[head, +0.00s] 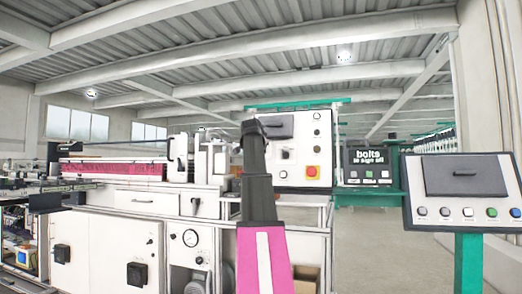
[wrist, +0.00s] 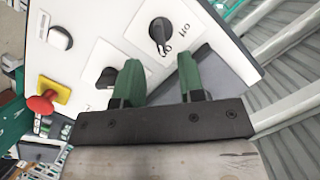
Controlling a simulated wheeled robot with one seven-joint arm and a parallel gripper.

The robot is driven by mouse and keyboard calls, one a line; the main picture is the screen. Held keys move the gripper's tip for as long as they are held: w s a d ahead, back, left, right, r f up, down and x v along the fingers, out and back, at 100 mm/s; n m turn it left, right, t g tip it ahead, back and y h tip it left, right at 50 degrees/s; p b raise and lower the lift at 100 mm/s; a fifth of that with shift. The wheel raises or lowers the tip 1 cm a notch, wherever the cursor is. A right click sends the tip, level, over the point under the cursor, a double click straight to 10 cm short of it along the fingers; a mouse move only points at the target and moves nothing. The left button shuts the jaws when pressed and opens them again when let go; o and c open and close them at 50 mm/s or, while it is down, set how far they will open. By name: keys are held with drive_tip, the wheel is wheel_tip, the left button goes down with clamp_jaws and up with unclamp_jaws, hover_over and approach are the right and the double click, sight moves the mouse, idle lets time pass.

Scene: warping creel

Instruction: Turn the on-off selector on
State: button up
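The selector lies beyond the fingertips, roughly ahead of the gap, and looks clear of both fingers. In the head view my arm stands in front of the left edge of the white panel (head: 303,150); the fingers cannot be made out there.
A red emergency stop on a yellow base (wrist: 42,103) and another black knob (wrist: 107,78) sit on the same panel. A separate console with buttons (head: 466,190) stands at the right. Open floor (head: 365,240) lies between.

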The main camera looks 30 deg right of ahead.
drive_tip(key=shift+v, duration=2.2)
drive_tip(key=w+a+f+n+g+y, duration=0.1)
drive_tip(key=w+a+f+n+y, duration=0.35)
drive_tip(key=f, duration=1.15)
drive_tip(key=a+f+n+g+h, duration=0.15)
drive_tip(key=a+f, duration=0.55)
drive_tip(key=f, duration=0.9)
drive_tip(key=w+a+f+n+g+y, duration=0.25)
drive_tip(key=a+f, duration=0.25)
drive_tip(key=f, duration=1.1)
drive_tip(key=s+a+f+n+g+y, duration=0.1)
drive_tip(key=s+a+f, duration=0.25)
drive_tip(key=f, duration=0.35)
drive_tip(key=s+a+f+n+y, duration=0.1)
drive_tip(key=s+a+f, duration=0.1)
drive_tip(key=a+f, duration=0.3)
drive_tip(key=s+a+f+n+g+y, duration=0.1)
drive_tip(key=s+a+f+n, duration=0.15)
drive_tip(key=f, duration=0.55)
drive_tip(key=s+a+f+n+g, duration=0.2)
drive_tip(key=s+a+f, duration=0.3)
drive_tip(key=s+f, duration=0.3)
drive_tip(key=s+a+f+n+g+y, duration=0.1)
drive_tip(key=s+a+f+g, duration=0.1)
drive_tip(key=s+a+f, duration=0.3)
drive_tip(key=s+f, duration=0.3)
drive_tip(key=f, duration=0.2)
drive_tip(key=shift+a+n, duration=0.3)
drive_tip(key=shift+n, duration=0.1)
